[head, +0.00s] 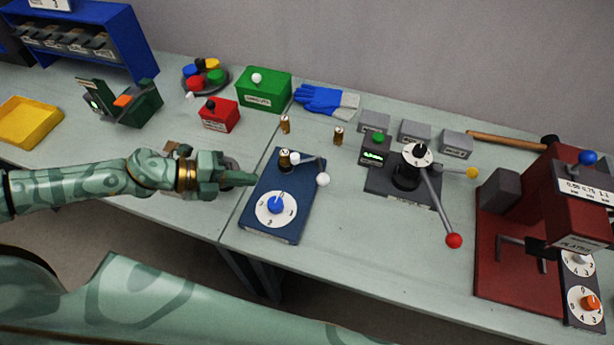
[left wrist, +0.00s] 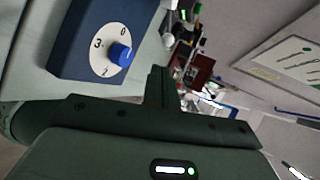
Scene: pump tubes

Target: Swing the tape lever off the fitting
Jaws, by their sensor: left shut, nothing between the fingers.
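The blue tape station plate (head: 255,222) lies on the bench, with a blue knob on a white numbered dial (head: 275,205). A brass fitting (head: 284,161) stands at its far end. The tape lever (head: 309,160), a thin grey arm with a white ball (head: 322,180), reaches from beside the fitting toward the plate's right edge. Whether it touches the fitting is too small to tell. My left gripper (head: 253,179) is shut and empty at the plate's left edge, left of the fitting. In the left wrist view its closed fingers (left wrist: 162,84) are beside the plate (left wrist: 70,35). My right gripper is out of view.
Two loose brass fittings (head: 285,124) (head: 338,135) stand behind the plate. To its right is a dark fixture with a red-ended lever (head: 454,241), then a red press (head: 520,260). A red box (head: 219,115) and green box (head: 264,90) stand behind. Bench in front is clear.

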